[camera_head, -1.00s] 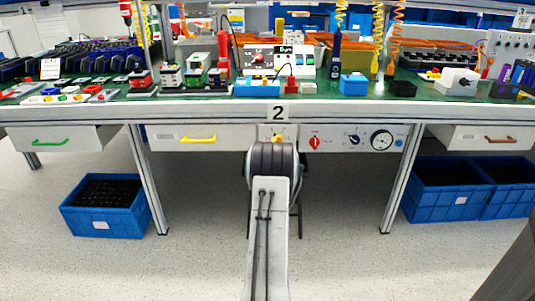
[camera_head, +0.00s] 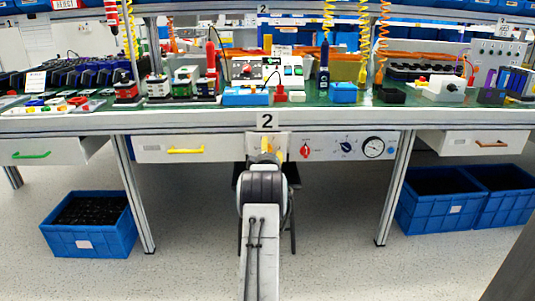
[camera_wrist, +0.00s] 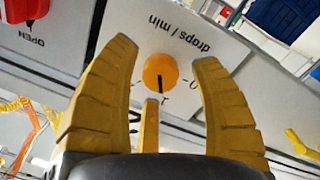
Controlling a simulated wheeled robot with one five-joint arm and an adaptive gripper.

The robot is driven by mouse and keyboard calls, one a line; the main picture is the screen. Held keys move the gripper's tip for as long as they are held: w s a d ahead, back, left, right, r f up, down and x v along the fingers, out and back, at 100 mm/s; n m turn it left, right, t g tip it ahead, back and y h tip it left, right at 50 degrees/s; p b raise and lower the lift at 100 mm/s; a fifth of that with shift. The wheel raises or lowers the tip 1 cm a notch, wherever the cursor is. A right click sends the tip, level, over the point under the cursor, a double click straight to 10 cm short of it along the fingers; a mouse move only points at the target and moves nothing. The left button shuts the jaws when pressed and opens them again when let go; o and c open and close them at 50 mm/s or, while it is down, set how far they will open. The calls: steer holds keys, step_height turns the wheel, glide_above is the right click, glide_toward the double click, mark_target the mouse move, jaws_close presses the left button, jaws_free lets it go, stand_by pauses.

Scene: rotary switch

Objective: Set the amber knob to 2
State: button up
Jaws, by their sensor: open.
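The amber knob (camera_wrist: 160,73) is round and sits on a pale panel (camera_wrist: 180,22) marked "drops / min" in the wrist view. Its dark pointer line runs toward the lower edge of the picture, near a partly hidden mark; a "0" shows to the right. My gripper (camera_wrist: 165,51) is open, with one yellow finger on each side of the knob and visible gaps between. A narrow yellow bar stands below the knob between the fingers; I cannot tell whether it touches the knob. In the head view, my gripper (camera_head: 266,148) is at the panel under the bench and largely hides the knob.
A drawer with a yellow handle (camera_head: 186,150) is on the left. The bench edge (camera_head: 200,122) runs above.

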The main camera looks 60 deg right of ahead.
steer(key=shift+o, duration=0.2)
steer(key=shift+d, duration=0.1)
jaws_close()
stand_by(0.5)
